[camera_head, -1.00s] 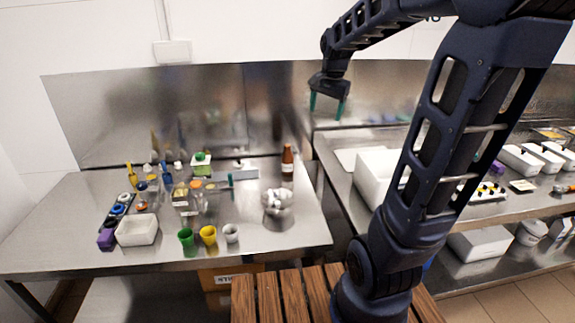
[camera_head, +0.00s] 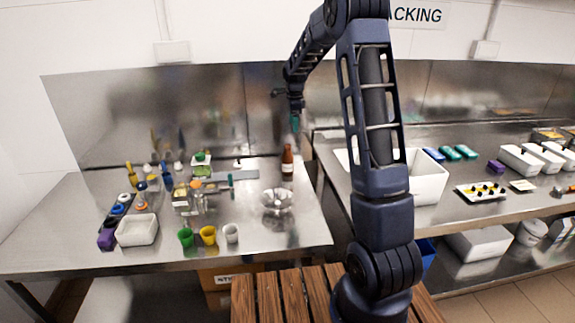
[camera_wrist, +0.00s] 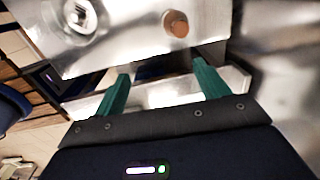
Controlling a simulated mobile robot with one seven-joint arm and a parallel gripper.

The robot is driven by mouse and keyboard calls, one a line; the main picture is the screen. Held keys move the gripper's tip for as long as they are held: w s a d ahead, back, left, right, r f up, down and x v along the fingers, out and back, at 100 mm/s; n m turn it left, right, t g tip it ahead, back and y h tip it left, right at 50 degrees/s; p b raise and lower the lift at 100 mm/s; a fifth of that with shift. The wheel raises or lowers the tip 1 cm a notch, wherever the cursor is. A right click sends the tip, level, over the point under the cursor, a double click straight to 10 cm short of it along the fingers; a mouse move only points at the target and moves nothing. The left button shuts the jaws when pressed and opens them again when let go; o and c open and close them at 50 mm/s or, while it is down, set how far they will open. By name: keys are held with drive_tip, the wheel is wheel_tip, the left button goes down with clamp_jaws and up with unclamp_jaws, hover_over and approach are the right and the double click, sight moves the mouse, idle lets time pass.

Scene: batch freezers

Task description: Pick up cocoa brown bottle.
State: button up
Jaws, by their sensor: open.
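The cocoa brown bottle (camera_head: 287,160) stands upright at the back right of the left steel table in the head view. In the wrist view, a round brown shape (camera_wrist: 177,24), which looks like this bottle from above, lies beyond the fingertips. My gripper (camera_head: 294,122) is above and slightly to the right of the bottle in the head view, apart from it. In the wrist view my gripper (camera_wrist: 160,72) has its two green fingers spread with nothing held between them.
A metal bowl (camera_head: 277,201) stands in front of the bottle. Several small bottles and cups, with a white tray (camera_head: 137,230), fill the table's left and middle. A gap separates this table from the right counter, which holds a white bin (camera_head: 428,178).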

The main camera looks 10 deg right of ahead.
sight(288, 145)
drive_tip(key=w+f, duration=0.1)
drive_tip(key=f, duration=0.1)
drive_tip(key=w+a+f+m, duration=0.1)
drive_tip(key=w+f, duration=0.1)
drive_tip(key=w+a+f+m, duration=0.1)
drive_tip(key=f, duration=0.1)
drive_tip(key=shift+w+f+g, duration=0.2)
drive_tip(key=shift+w+g, duration=0.1)
drive_tip(key=shift+w, duration=0.1)
drive_tip(key=shift+m, duration=0.3)
drive_tip(key=shift+w+d+f, duration=0.1)
drive_tip(key=shift+f, duration=2.6)
drive_tip(key=shift+w+d+f, duration=0.1)
drive_tip(key=shift+f, duration=2.6)
clamp_jaws()
drive_tip(key=shift+r, duration=0.1)
